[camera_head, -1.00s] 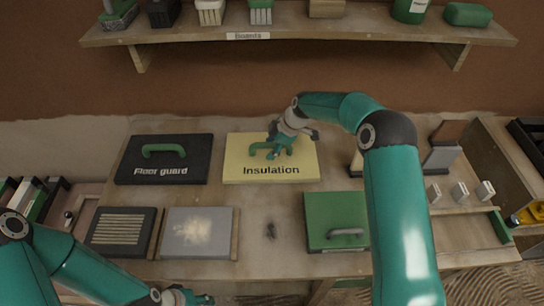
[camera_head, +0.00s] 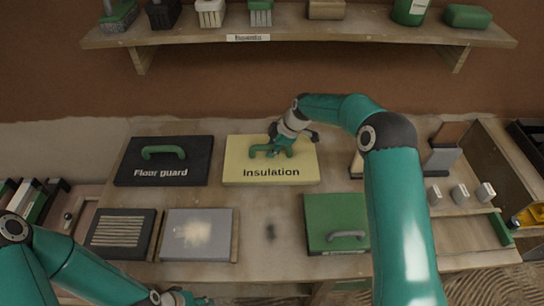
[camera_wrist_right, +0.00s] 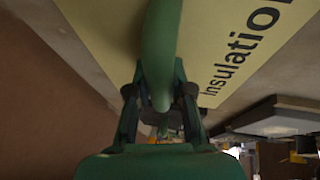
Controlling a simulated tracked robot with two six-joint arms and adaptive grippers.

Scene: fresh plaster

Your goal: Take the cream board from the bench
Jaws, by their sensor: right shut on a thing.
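The cream board (camera_head: 240,166), marked "Insulation", lies on the bench (camera_head: 272,203) at its back middle. It has a green arched handle (camera_head: 258,149) on top. My right gripper (camera_head: 279,150) is shut on this handle; in the right wrist view the cream board (camera_wrist_right: 225,50) and its handle (camera_wrist_right: 160,50) show, with the fingers (camera_wrist_right: 160,100) on both sides of the handle. The board appears to rest on the bench. My left gripper (camera_head: 180,298) is low at the bottom edge, away from the board; its fingers are too small and cut off to read.
A black "Floor guard" board (camera_head: 135,172) lies left of the cream board. A green board (camera_head: 325,210) lies front right. A grey board (camera_head: 215,245) and a dark slatted board (camera_head: 100,222) lie front left. A shelf (camera_head: 330,28) with several items runs above.

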